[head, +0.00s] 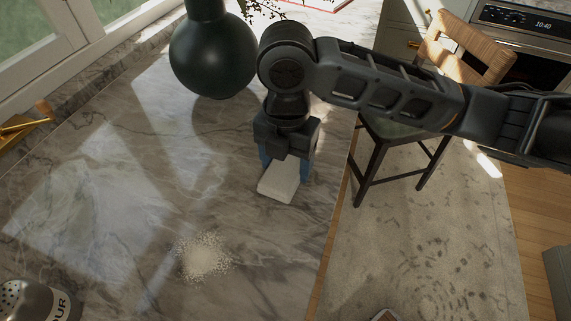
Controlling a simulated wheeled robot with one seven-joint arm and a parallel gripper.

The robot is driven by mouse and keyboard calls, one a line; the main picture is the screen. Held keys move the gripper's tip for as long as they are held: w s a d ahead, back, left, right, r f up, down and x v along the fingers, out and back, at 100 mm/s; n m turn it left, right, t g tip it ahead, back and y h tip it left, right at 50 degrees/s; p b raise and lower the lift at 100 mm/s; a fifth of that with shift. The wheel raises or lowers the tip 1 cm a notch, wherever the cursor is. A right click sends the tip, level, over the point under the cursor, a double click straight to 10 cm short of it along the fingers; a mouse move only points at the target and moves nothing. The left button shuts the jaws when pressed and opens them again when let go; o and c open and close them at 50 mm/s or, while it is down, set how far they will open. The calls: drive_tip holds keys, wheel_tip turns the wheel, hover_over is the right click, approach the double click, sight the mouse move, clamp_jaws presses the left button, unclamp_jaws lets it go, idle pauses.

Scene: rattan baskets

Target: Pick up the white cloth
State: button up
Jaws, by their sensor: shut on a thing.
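The white cloth (277,187) is a small folded block on the grey marble counter (180,160), near the counter's right edge. My gripper (284,172) points down over it, with blue fingers on either side of the cloth. The fingers are shut on the cloth. Its upper part is hidden behind the gripper. I cannot tell whether the cloth is touching the counter or slightly above it.
A dark round vase (212,55) stands just behind and left of my gripper. A pile of white powder (205,256) lies on the counter in front. A flour shaker (35,301) is at the lower left. A chair (400,135) stands right of the counter.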

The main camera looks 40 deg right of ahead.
sight(288, 166)
drive_tip(key=r, duration=0.4)
drive_tip(key=shift+s+d+b, duration=0.1)
drive_tip(key=shift+s+b, duration=0.1)
drive_tip(key=shift+b, duration=0.15)
drive_tip(key=s+d+r, duration=0.4)
drive_tip(key=s+r, duration=0.2)
drive_tip(key=s, duration=0.4)
drive_tip(key=shift+s+d+r+b, duration=0.15)
drive_tip(key=shift+d+r+b, duration=0.2)
drive_tip(key=shift+b, duration=0.1)
